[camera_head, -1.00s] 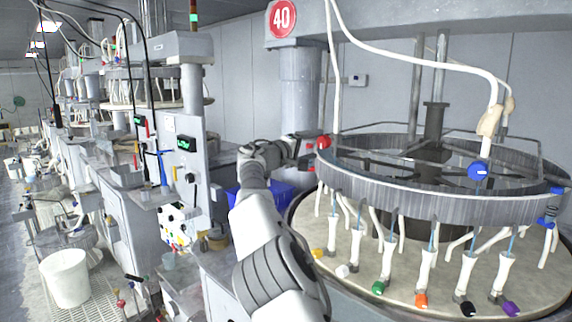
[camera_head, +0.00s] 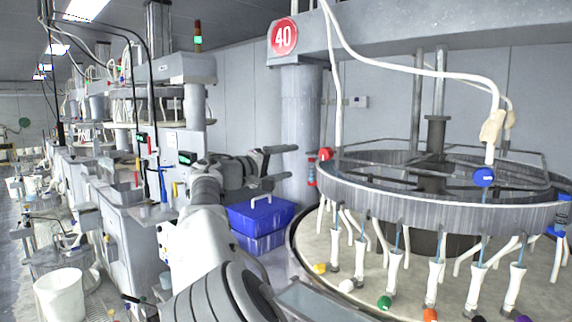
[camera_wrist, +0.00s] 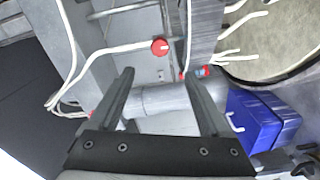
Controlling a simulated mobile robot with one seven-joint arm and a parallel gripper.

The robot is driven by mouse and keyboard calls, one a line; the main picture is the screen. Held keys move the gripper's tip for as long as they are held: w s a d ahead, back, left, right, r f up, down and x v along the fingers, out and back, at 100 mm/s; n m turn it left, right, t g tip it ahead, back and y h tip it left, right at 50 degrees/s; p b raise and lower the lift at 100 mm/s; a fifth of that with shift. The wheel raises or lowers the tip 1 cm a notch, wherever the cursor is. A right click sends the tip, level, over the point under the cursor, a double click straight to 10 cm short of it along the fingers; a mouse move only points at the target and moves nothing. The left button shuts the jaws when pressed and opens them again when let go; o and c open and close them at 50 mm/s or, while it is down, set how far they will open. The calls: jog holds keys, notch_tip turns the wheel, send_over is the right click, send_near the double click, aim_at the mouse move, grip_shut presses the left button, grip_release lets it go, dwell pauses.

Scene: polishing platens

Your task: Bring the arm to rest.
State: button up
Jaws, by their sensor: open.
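My arm rises from the bottom of the head view and bends right at the elbow. My gripper (camera_head: 279,166) is at its end, left of the round polishing machine (camera_head: 440,190). Its two dark fingers are spread, with nothing between them. The wrist view also shows my gripper (camera_wrist: 157,72) open and empty, with a pale cylindrical column visible behind the fingers.
A blue box (camera_head: 262,222) with a white handle stands below and behind my gripper, and it also shows in the wrist view (camera_wrist: 258,122). The platen (camera_head: 345,262) carries several white tubes with coloured caps. A white bucket (camera_head: 60,296) stands at lower left.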

jog(key=s+d+f+m+g+y, duration=0.2)
jog(key=s+d+f+g, duration=0.15)
jog(key=d, duration=0.55)
jog(key=s+d+f+m+g+y, duration=0.25)
jog(key=s+d, duration=0.25)
jog(key=d, duration=0.5)
jog(key=s+d+f+g+y, duration=0.15)
jog(key=s+f+y, duration=0.3)
jog(key=s, duration=0.65)
jog(key=s+a+f+y, duration=0.2)
jog(key=s+a+f, duration=0.2)
jog(key=s, duration=0.9)
jog(key=s+a+f+m+y, duration=0.1)
jog(key=s+a+f, duration=0.3)
jog(key=s, duration=1)
notch_tip(320, 180, down, 3)
jog(key=shift+a+f+y, duration=0.15)
jog(key=shift+y, duration=0.25)
